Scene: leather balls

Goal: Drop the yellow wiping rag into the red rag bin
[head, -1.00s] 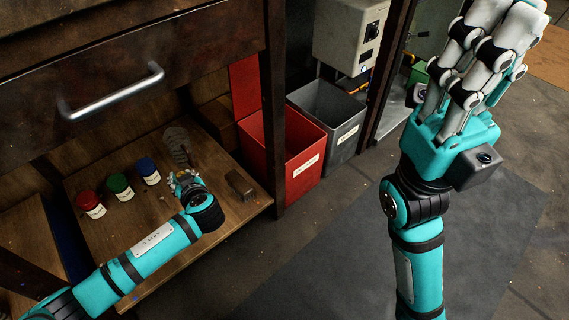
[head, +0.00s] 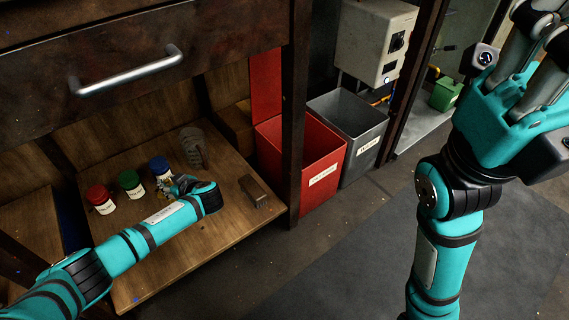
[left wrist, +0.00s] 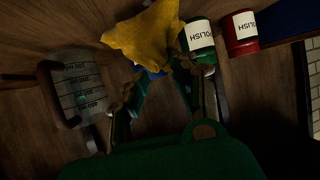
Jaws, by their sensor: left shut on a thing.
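The yellow wiping rag (left wrist: 145,35) hangs from the fingertips of my left gripper (left wrist: 158,78), which is shut on it. In the head view the left gripper (head: 181,186) is low over the wooden shelf, just beside the blue-lidded jar; the rag is mostly hidden there. The red rag bin (head: 315,192) stands on the floor to the right, beyond a dark cabinet post. It is open at the top and its inside bottom is hidden. My right gripper (head: 540,40) is at the upper right, with its fingers cut off by the frame, far from the rag.
Red (head: 100,200), green (head: 131,185) and blue (head: 160,169) lidded jars stand on the shelf (head: 215,235). A measuring jug (left wrist: 75,90) is close to the gripper. A dark block (head: 254,190) lies near the post (head: 294,130). A grey bin (head: 365,150) adjoins the red one.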

